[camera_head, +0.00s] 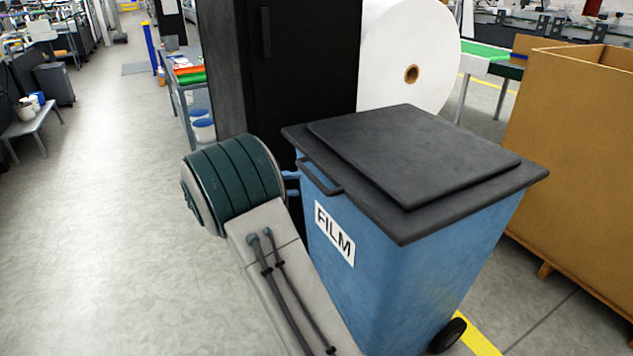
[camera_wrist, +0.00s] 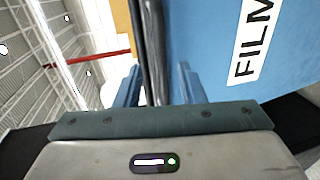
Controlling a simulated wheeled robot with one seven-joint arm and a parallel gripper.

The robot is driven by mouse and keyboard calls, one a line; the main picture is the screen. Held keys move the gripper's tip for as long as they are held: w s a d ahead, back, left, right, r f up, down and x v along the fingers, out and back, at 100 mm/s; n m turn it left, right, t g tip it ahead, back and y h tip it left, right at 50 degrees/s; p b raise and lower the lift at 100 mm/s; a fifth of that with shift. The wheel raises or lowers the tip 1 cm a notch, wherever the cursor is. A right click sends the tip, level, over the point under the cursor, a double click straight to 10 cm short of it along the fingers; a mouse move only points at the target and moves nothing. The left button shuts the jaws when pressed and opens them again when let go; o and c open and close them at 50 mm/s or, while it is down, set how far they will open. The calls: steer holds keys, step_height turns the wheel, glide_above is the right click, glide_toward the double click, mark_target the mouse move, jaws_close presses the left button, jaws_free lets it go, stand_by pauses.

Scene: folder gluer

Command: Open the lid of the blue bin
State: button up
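The blue bin (camera_head: 400,270) stands upright at the centre right, with a white FILM label (camera_head: 334,234) on its front. Its dark grey lid (camera_head: 478,196) lies flat and shut on top. A dark handle (camera_head: 322,181) juts from the lid's front edge. My gripper (camera_head: 292,184) is at the bin's front left, beside the handle, partly hidden by my arm. In the wrist view, its two blue fingers (camera_wrist: 160,80) are apart, with a dark strip of the lid edge or handle (camera_wrist: 152,45) showing between them. I cannot tell whether they touch it.
A black cabinet (camera_head: 290,60) and a large white roll (camera_head: 400,45) stand behind the bin. A big cardboard box (camera_head: 570,150) on a pallet is close on its right. The floor at left (camera_head: 110,220) is clear.

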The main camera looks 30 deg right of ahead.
mark_target(314, 182)
steer(key=x, duration=0.8)
steer(key=shift+p, duration=0.35)
steer(key=shift+c, duration=0.4)
jaws_close()
steer(key=shift+r, duration=0.15)
